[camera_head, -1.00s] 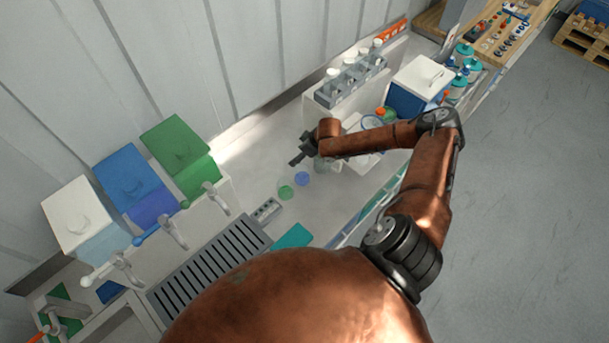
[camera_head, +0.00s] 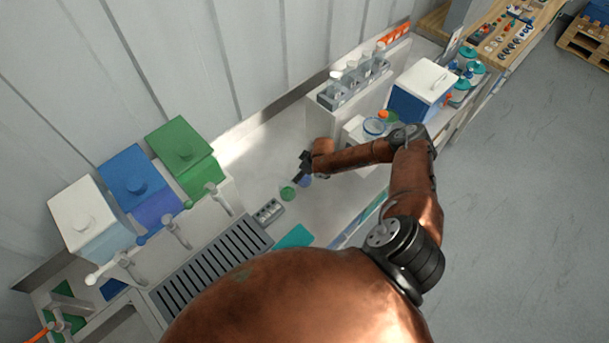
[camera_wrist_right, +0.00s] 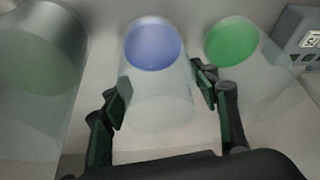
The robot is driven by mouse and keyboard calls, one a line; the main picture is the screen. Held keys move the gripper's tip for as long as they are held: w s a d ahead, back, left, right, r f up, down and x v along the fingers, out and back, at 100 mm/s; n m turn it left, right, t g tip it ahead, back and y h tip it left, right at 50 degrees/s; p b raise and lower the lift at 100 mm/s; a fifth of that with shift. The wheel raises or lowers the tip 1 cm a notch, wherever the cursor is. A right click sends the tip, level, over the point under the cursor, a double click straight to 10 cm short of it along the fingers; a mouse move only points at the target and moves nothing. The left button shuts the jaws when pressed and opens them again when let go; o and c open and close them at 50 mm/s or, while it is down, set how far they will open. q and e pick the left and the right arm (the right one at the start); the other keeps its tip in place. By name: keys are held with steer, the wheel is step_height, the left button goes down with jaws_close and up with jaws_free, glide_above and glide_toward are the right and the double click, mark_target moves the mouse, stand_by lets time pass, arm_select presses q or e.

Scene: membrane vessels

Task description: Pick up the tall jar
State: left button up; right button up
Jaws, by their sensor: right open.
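My right gripper (camera_head: 301,172) is open above the counter; it also shows in the right wrist view (camera_wrist_right: 161,82). A clear glass vessel with a blue disc (camera_wrist_right: 153,45) stands between its two spread fingers, not clasped. A clear vessel with a green disc (camera_wrist_right: 231,42) stands to its right. A larger-looking, smoky clear vessel (camera_wrist_right: 40,85) stands at the left. I cannot tell for sure which is the tall jar. In the head view the green disc (camera_head: 288,193) shows, and the blue disc (camera_head: 305,181) is partly hidden by the gripper. My left gripper is out of view.
A small grey rack (camera_head: 268,211) lies beside the vessels, near a slotted drain grate (camera_head: 212,263). A raised bottle rack (camera_head: 352,85) and a blue box with a white lid (camera_head: 422,88) stand behind. Lidded tanks (camera_head: 135,187) line the wall side.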

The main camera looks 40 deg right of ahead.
steer(key=c, duration=0.9)
